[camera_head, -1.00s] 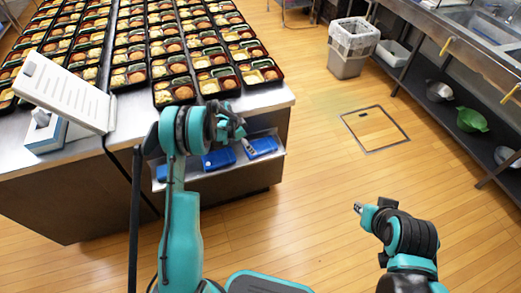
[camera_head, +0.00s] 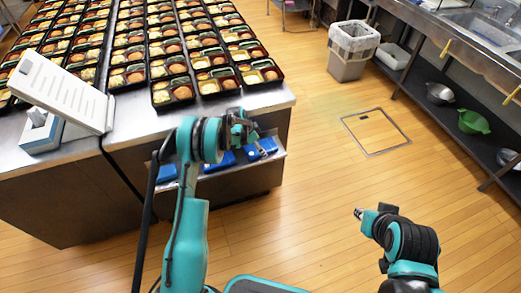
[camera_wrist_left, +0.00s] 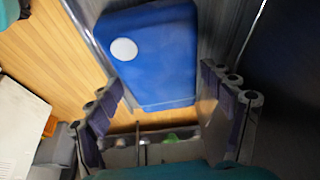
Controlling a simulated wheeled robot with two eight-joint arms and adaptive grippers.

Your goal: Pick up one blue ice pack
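Several blue ice packs lie on the low shelf (camera_head: 233,173) at the table's side: one at the right (camera_head: 269,144), one in the middle (camera_head: 226,161), one at the left (camera_head: 167,173). My left gripper (camera_head: 259,150) is over the right end of the shelf and partly hides the packs there. In the left wrist view, a blue ice pack (camera_wrist_left: 155,55) with a white round spot lies ahead of the left gripper (camera_wrist_left: 162,80). Its fingers are spread apart, one toward each side of the pack, with nothing between them held. My right gripper (camera_head: 358,213) hangs over the floor, away from the packs; its opening is too small to tell.
Rows of filled bento trays (camera_head: 173,92) cover the steel table (camera_head: 80,166) above the shelf. A white tilted panel (camera_head: 62,90) stands at the table's left. A grey bin (camera_head: 352,50) and a sink counter (camera_head: 460,50) are at the right. The floor between is clear.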

